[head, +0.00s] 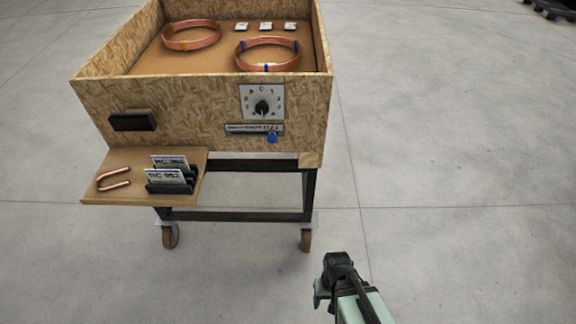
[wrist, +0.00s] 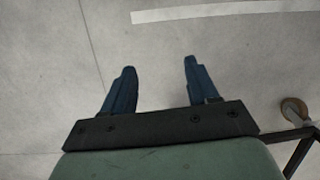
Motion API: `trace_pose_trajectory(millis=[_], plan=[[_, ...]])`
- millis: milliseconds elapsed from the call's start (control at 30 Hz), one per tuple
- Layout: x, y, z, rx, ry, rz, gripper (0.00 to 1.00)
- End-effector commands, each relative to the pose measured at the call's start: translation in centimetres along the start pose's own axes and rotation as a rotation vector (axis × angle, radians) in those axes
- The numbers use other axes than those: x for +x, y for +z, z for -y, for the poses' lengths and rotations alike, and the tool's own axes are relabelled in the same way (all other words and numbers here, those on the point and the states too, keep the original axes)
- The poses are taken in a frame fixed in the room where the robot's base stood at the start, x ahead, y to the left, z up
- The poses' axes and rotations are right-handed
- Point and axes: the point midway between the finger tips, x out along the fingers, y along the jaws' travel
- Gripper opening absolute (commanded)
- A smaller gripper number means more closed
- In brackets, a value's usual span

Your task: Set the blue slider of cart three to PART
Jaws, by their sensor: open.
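The cart (head: 190,110) is a chipboard box on a dark frame with wheels, in the upper middle of the head view. On its front, at the right, sits a slider strip (head: 245,128) with a blue slider knob (head: 272,138) toward its right end. The strip's lettering is too small to read. A white dial plate (head: 262,103) with a black knob is just above it. My gripper (head: 325,285) is low and to the right, in front of the cart and apart from it. In the wrist view its two blue fingers (wrist: 158,75) are spread and empty over bare floor.
A side shelf (head: 130,200) juts out at the front left with a bent copper tube (head: 113,179) and cards in black holders (head: 170,187). Copper coils (head: 267,54) lie inside the box. A cart wheel (wrist: 294,110) shows at the right in the wrist view.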

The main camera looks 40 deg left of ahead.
Motion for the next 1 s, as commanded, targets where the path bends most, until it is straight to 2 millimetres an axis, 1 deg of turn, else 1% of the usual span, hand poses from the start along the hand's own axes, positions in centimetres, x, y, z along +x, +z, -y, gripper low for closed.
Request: trace_pose_trajectory(millis=[33, 167, 367, 400, 467, 500, 567, 600, 667, 700, 767, 800, 900, 1000], plan=[[-0.7, -0.9, 1.7, -0.029, -0.007, -0.027, 0.59], [-2.4, -3.1, 6.2, -0.091, -0.044, -0.108, 0.59], [-5.8, -6.5, 14.4, -0.19, -0.139, -0.277, 0.59], [-6.6, -7.2, 16.2, -0.208, -0.165, -0.317, 0.59], [-8.1, -8.3, 19.0, -0.236, -0.207, -0.387, 0.59], [-9.2, -9.1, 20.8, -0.253, -0.24, -0.439, 0.59], [-11.3, -10.3, 23.8, -0.273, -0.296, -0.53, 0.59], [-12.7, -11.2, 25.3, -0.279, -0.33, -0.59, 0.59], [-14.7, -12.4, 27.0, -0.28, -0.375, -0.679, 0.59], [-16.1, -13.2, 27.9, -0.276, -0.403, -0.738, 0.59], [-18.2, -14.6, 28.6, -0.259, -0.439, -0.829, 0.59], [-19.5, -15.5, 28.9, -0.243, -0.459, -0.89, 0.59], [-22.8, -17.6, 29.1, -0.195, -0.495, -1.044, 0.59], [-25.5, -19.4, 28.4, -0.133, -0.505, -1.194, 0.59]])
